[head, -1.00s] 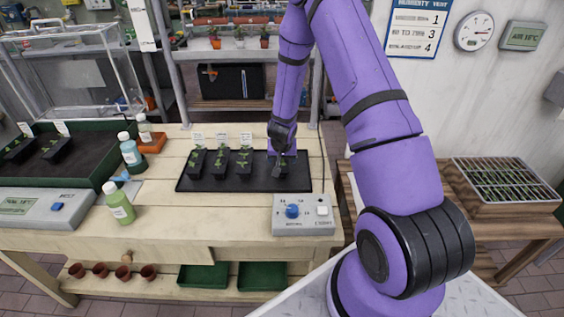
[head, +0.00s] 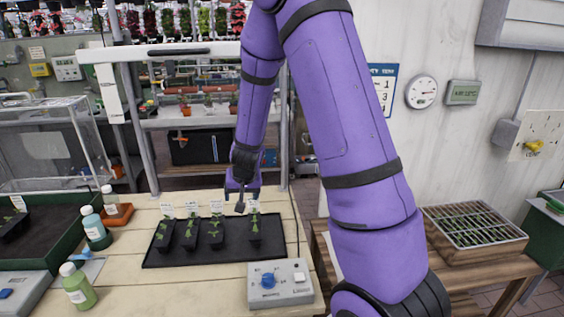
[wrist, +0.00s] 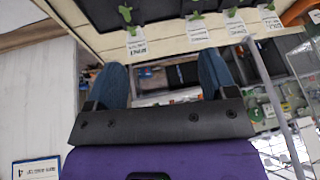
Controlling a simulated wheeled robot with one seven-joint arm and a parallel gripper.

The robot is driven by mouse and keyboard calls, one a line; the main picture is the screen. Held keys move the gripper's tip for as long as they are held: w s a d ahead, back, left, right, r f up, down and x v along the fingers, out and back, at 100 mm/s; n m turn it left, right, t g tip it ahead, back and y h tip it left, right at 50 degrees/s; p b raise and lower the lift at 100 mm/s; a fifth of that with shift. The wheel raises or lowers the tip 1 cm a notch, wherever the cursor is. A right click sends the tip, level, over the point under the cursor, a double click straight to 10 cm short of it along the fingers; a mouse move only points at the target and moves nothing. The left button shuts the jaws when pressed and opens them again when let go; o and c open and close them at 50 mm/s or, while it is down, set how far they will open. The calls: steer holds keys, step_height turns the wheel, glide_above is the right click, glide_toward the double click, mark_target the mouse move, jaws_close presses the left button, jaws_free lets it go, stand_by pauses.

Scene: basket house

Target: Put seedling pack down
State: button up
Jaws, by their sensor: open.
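Several black seedling packs with green sprouts and white labels stand on a black tray (head: 265,262) on the wooden bench. A group of them, including one seedling pack (head: 188,235), is at the left and middle of the tray. Another seedling pack (head: 254,232) stands upright apart from them, toward the right. My gripper (head: 241,200) is above the tray's back edge, just up and left of that right pack in the picture. In the wrist view my gripper (wrist: 162,65) has its two blue fingers spread with nothing between them. Packs and labels show at the top there.
A grey control box (head: 281,284) with a blue knob sits at the bench's front right. Blue (head: 95,230) and green (head: 78,287) bottles stand left of the tray. A seedling crate (head: 474,234) is on the right table. Bare tray lies around the right pack.

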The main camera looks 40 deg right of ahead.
steer(key=s+a+r+n+y, duration=0.15)
steer(key=s+a+r, duration=0.35)
steer(key=r, duration=0.5)
steer(key=s+a+r+n+y, duration=0.1)
steer(key=s+a+r+n, duration=0.15)
steer(key=s+r, duration=0.5)
steer(key=s+r+n, duration=0.1)
steer(key=s+r, duration=0.4)
steer(key=s, duration=0.4)
steer(key=s+a+r+h, duration=0.1)
steer(key=s+r, duration=0.3)
steer(key=s, duration=0.5)
steer(key=shift+a+r+n, duration=0.15)
steer(key=shift+r+n, duration=0.25)
